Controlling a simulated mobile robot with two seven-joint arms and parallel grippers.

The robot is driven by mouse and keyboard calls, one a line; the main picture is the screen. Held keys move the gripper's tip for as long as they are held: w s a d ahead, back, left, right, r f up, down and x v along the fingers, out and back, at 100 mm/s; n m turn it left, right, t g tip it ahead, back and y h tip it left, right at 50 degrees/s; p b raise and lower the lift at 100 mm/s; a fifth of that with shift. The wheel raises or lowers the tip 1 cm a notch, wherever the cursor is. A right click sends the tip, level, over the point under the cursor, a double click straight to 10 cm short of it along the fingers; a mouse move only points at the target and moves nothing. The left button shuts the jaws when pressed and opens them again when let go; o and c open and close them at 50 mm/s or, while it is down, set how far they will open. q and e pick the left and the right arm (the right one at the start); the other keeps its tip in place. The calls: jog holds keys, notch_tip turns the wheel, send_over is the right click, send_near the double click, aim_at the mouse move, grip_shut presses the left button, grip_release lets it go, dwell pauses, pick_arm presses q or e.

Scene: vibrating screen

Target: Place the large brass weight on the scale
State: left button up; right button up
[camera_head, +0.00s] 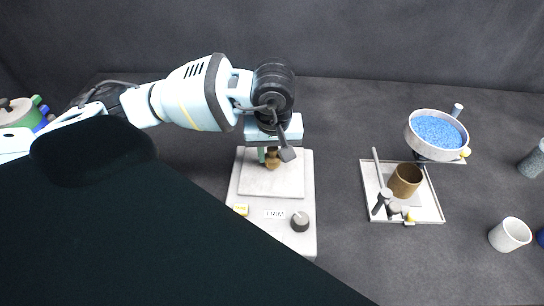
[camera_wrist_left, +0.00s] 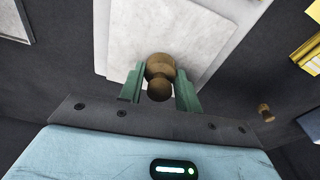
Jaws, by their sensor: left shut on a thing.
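The large brass weight (camera_head: 272,161) is between the green fingers of my left gripper (camera_head: 268,156), over the far part of the scale's pale plate. In the left wrist view my left gripper (camera_wrist_left: 159,88) is shut on the brass weight (camera_wrist_left: 159,70), with a finger on each side of it. The plate (camera_wrist_left: 185,40) lies beyond it; I cannot tell whether the weight touches it. The white scale (camera_head: 270,225) has a display and a dark knob at its near end. My right gripper is not in view.
A smaller brass piece (camera_wrist_left: 265,112) stands right of the gripper in the wrist view. On the right are a dish of blue granules (camera_head: 437,131), a white tray (camera_head: 435,205) with a brass cup (camera_head: 405,180), and a white mug (camera_head: 510,234). Dark table between is clear.

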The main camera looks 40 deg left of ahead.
aim_at(273, 162)
pick_arm(q)
jog(key=shift+f, duration=0.95)
jog(key=shift+f, duration=0.2)
jog(key=o, duration=1.1)
jog(key=r, duration=0.8)
jog(key=s+d+r, duration=0.1)
jog(key=r, duration=0.3)
jog(key=shift+s+r, duration=0.1)
jog(key=shift+r, duration=0.05)
